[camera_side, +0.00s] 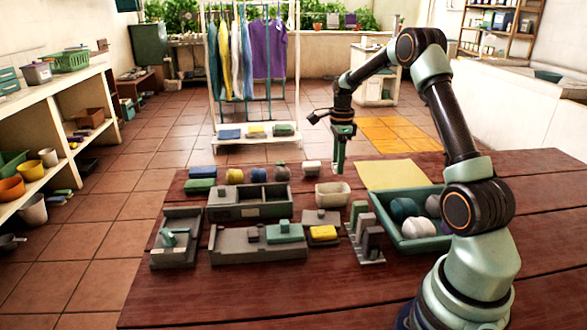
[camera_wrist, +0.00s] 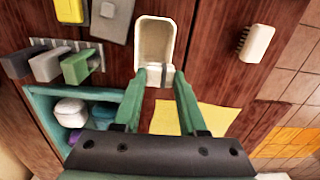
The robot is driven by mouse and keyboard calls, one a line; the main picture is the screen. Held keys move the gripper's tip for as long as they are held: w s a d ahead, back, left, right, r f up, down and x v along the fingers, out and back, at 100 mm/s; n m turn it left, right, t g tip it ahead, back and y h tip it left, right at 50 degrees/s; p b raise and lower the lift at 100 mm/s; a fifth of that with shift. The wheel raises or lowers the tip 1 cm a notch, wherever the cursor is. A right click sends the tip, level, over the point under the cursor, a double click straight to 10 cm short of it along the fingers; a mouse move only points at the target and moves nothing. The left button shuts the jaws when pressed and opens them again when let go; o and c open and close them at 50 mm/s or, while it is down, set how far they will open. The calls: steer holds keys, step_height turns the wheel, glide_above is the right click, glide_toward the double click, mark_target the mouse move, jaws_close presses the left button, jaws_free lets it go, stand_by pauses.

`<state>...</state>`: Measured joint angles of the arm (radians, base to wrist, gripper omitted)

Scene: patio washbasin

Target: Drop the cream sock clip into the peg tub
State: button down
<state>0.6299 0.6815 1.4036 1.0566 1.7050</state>
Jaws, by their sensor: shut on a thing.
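The peg tub, a small cream open box (camera_side: 332,194), stands on the dark red table. In the wrist view the tub (camera_wrist: 155,20) lies just beyond my fingertips and looks empty where its inside shows. My gripper (camera_side: 338,168) points down above the table, near the tub's far side. In the wrist view my gripper (camera_wrist: 160,77) is shut on a small pale piece, the cream sock clip (camera_wrist: 161,77). The clip overlaps the tub's near rim in that view. The clip is too small to make out in the side view.
A teal tray (camera_side: 420,243) with balls stands right of the tub. A grey rack (camera_side: 368,250) and a grey divided box (camera_side: 249,211) are close by. A white brush (camera_side: 311,168) lies behind the tub. A yellow sheet (camera_side: 391,175) lies flat at the right.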

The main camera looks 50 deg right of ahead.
steer(key=shift+c, duration=1.9)
jaws_free()
step_height(320, 180, up, 12)
